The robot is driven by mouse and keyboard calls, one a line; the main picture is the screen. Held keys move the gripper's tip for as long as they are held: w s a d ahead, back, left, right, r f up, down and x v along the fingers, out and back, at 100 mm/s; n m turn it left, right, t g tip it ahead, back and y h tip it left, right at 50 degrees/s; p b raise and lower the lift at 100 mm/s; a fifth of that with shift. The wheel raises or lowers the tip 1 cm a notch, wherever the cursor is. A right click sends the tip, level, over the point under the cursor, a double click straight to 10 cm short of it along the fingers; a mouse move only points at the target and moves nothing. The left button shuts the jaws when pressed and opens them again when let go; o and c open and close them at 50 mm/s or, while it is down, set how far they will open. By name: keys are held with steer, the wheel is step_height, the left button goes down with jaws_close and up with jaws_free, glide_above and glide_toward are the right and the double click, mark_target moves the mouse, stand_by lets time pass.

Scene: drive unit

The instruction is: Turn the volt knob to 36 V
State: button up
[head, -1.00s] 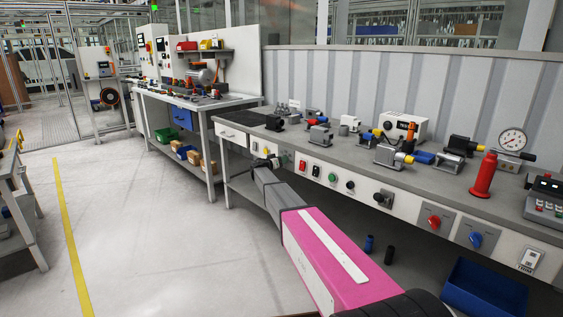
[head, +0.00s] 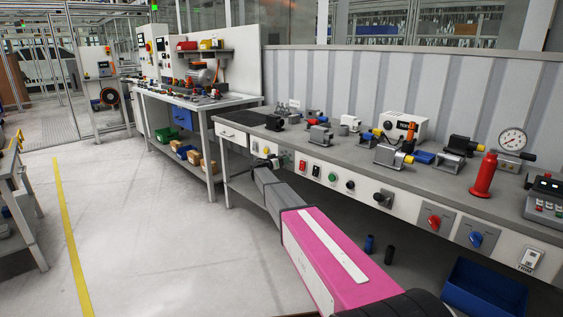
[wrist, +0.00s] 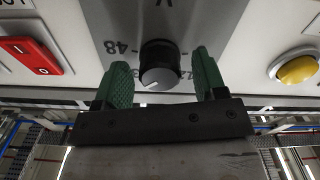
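The volt knob (wrist: 160,66) is round and dark, with a grey face and a short white pointer mark toward the lower left in the wrist view. A "48" shows on the grey scale plate (wrist: 110,40) left of it; smaller marks to its right are partly hidden. My gripper (wrist: 163,78) has its two green fingers on either side of the knob, with a narrow gap on each side, so it is open around the knob. In the head view my gripper (head: 273,163) is at the bench's front panel, and the knob is too small to make out clearly.
A red rocker switch (wrist: 30,54) is left of the knob and a yellow button (wrist: 297,70) right of it in the wrist view. The bench (head: 425,180) carries several devices. The floor left of the bench (head: 130,220) is clear.

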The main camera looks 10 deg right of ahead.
steer(key=v, duration=1)
steer(key=shift+s+a, duration=0.25)
steer(key=shift+a, duration=0.05)
